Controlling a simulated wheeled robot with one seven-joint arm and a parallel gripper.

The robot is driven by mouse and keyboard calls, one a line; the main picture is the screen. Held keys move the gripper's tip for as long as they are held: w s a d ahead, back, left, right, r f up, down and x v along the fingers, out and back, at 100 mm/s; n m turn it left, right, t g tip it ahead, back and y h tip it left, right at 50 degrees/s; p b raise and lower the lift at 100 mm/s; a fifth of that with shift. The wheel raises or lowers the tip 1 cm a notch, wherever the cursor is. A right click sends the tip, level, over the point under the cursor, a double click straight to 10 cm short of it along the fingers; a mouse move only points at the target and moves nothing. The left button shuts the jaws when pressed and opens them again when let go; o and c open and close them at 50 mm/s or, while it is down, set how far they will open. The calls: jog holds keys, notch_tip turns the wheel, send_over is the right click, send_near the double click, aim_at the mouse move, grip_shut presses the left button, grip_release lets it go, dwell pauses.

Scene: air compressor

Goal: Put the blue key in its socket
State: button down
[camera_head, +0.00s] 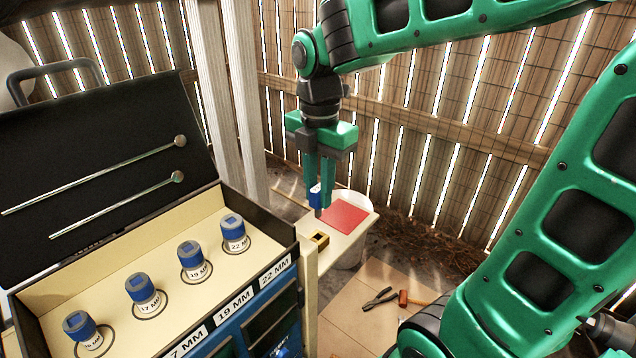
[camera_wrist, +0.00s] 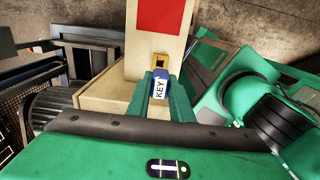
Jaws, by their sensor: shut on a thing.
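My gripper (camera_head: 320,204) points down, shut on the blue key (camera_head: 314,194), above the small table. In the wrist view the key (camera_wrist: 159,87) is blue with a white "KEY" label and lies between the green fingers. The socket (camera_head: 319,240) looks like a small yellow block with a dark opening, on the near left part of the table. It also shows in the wrist view (camera_wrist: 160,61), just beyond the key. The key appears held apart from the socket, above it; the key's lower tip is hard to make out.
A red square (camera_head: 344,216) lies on the pale table (camera_head: 313,267) beside the socket. An open case (camera_head: 112,300) with several blue-topped sockets labelled in mm stands at left. Pliers (camera_head: 379,299) and a hammer (camera_head: 412,299) lie on the floor. A slatted wall stands behind.

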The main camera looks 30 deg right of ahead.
aim_at(318, 216)
jog(key=shift+f, duration=2.45)
jog(key=shift+f, duration=1.6)
dwell(0.9)
jog(key=c, duration=1.5)
grip_release()
jog(key=shift+r, duration=0.2)
notch_tip(318, 216, up, 10)
jog(key=shift+w+r, duration=0.1)
jog(key=shift+r, duration=0.05)
